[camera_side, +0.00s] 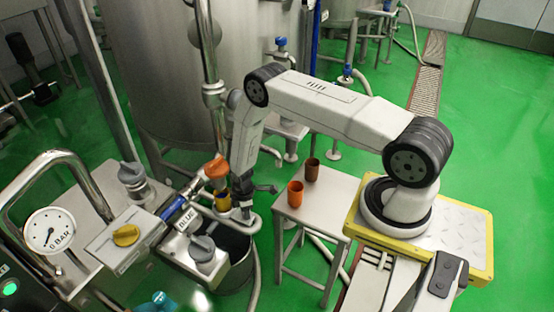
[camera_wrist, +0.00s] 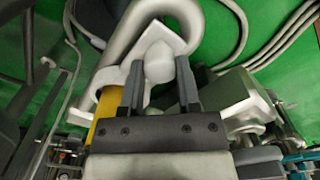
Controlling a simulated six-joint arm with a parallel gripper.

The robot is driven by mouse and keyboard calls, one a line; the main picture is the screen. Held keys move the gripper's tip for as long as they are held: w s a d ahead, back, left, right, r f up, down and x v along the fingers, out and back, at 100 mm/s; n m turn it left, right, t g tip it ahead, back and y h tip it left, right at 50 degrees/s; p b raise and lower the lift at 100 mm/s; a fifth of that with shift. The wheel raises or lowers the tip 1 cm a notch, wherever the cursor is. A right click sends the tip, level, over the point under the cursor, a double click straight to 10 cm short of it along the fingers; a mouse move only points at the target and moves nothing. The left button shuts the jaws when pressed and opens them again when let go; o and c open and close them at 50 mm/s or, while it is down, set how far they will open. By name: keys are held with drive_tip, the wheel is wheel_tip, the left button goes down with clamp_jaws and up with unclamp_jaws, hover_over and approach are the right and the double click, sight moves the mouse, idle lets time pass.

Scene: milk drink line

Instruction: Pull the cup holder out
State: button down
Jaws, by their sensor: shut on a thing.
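The cup holder (camera_side: 248,227) is a pale metal piece with a rounded, looped end below the outlet pipe in the side view. In the wrist view its light knob (camera_wrist: 158,60) sits between my two dark fingers. My gripper (camera_side: 244,205) points down and is shut on this knob; it also shows in the wrist view (camera_wrist: 160,68). A yellow cup (camera_side: 223,201) stands at the holder, left of my gripper, and appears partly hidden at the left of my fingers in the wrist view (camera_wrist: 105,115). The fingers hide part of the holder.
An orange piece (camera_side: 216,168) on the pipe is just above the yellow cup. A grey valve knob (camera_side: 202,248) and a dark bucket (camera_side: 234,245) are close below. An orange cup (camera_side: 295,194) and a brown cup (camera_side: 312,170) stand on a small metal table (camera_side: 322,200) at right.

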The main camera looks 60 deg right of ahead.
drive_tip(key=s, duration=1.4)
drive_tip(key=shift+s, duration=0.3)
drive_tip(key=shift+c, duration=1.6)
unclamp_jaws()
drive_tip(key=shift+r, duration=0.1)
wheel_tip(320, 180, up, 8)
drive_tip(key=shift+f, duration=0.25)
